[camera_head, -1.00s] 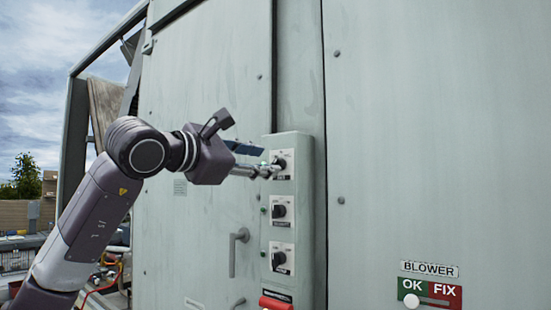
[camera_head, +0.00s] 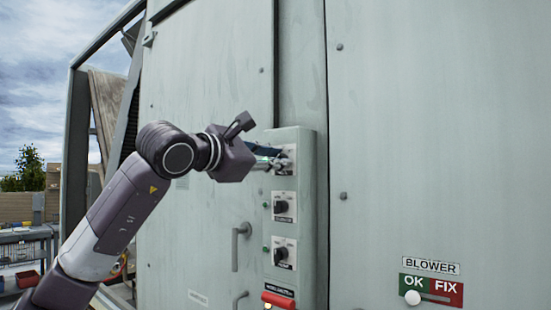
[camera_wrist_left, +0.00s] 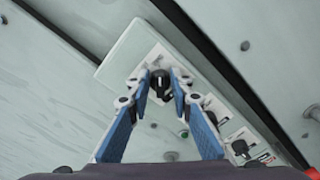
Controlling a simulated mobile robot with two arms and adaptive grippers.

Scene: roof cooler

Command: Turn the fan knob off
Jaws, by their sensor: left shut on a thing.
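A narrow grey control box (camera_head: 309,230) on the cooler wall carries three dark rotary knobs in a column. The top knob (camera_wrist_left: 160,82) shows between my fingertips in the left wrist view. My left gripper (camera_head: 279,162) reaches it from the left and is shut on it, with blue-padded fingers (camera_wrist_left: 117,135) on either side. In the head view the fingers cover most of this knob and its label. The middle knob (camera_head: 281,207) and bottom knob (camera_head: 281,254) are clear of the gripper. Their labels are too small to read. My right gripper is not in view.
A red part (camera_head: 278,300) sits below the knobs. Door handles (camera_head: 236,246) stand out left of the box. A BLOWER sign (camera_head: 431,267) with an OK/FIX slider (camera_head: 412,298) is at lower right, its white knob under OK. The wall between is flat and clear.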

